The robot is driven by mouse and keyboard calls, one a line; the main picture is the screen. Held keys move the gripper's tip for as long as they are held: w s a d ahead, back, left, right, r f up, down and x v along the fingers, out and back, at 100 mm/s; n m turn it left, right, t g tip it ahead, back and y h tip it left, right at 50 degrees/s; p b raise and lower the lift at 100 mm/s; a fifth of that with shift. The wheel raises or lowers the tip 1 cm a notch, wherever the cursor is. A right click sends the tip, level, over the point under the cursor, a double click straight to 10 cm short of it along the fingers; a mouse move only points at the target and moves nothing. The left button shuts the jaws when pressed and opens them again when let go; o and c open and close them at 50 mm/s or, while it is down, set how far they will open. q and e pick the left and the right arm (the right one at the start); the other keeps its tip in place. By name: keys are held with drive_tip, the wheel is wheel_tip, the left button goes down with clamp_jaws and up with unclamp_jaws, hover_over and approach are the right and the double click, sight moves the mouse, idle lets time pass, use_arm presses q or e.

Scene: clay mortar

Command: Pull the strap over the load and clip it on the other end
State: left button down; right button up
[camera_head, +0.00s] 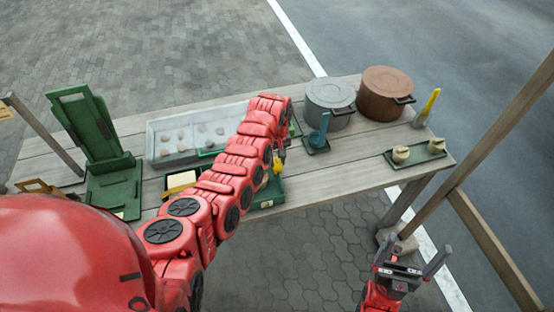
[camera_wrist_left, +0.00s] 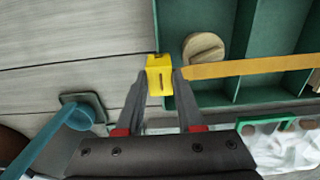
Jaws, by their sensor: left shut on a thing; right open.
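My left gripper (camera_wrist_left: 160,85) is shut on a yellow clip (camera_wrist_left: 160,72), which also shows in the head view (camera_head: 277,163). A flat yellow-orange strap (camera_wrist_left: 250,67) runs right from beside the clip, across a green compartmented tray (camera_wrist_left: 238,60). A round wooden piece (camera_wrist_left: 204,47) sits in the tray, behind the strap. In the head view my left arm covers most of the tray (camera_head: 268,204). The strap's far end runs out of the wrist view, and I cannot make out a matching fastener. My right gripper (camera_head: 410,262) is open and empty, beyond the table's front edge.
On the wooden table (camera_head: 365,165) stand a grey pot (camera_head: 330,100), a brown pot (camera_head: 383,95), a blue-handled tool (camera_head: 320,133) and a small green tray (camera_head: 428,158). A white bin (camera_head: 170,130) and a green stand (camera_head: 92,130) are left. Wooden posts (camera_head: 500,130) rise right.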

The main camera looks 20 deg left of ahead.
sight(277, 161)
use_arm(q)
drive_tip(key=shift+f, duration=0.2)
drive_tip(key=shift+f+b, duration=0.45)
drive_tip(key=shift+b, duration=0.15)
unclamp_jaws()
idle(0.5)
drive_tip(key=shift+r, duration=0.1)
drive_tip(key=shift+r+p, duration=0.85)
drive_tip(key=shift+r, duration=0.7)
drive_tip(key=shift+r+p, duration=0.45)
drive_tip(key=shift+r, duration=0.95)
